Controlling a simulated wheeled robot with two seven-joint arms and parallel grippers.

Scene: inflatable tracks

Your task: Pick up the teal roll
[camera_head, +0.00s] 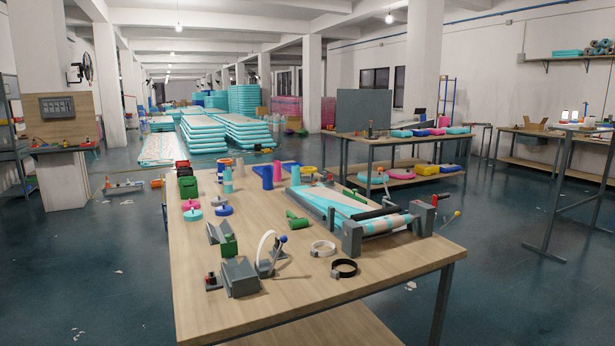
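Several rolls stand upright near the far edge of the wooden table. One teal roll (228,181) stands at the far left-middle, close to other small items. Another small teal upright piece (296,176) stands further right, beside a pink roll (277,173) and a blue roll (267,178). A teal-and-beige patterned roll (385,224) lies across the grey roller device at the table's right. I cannot tell from the picture alone which one the task names. Neither of my grippers is in view.
The table (325,285) also carries a grey clamp device (239,277), a green piece (297,220), a black ring (344,268), a white ring (323,248) and flat tape rolls (192,214). Its front edge is mostly bare. A second table (410,139) stands behind right.

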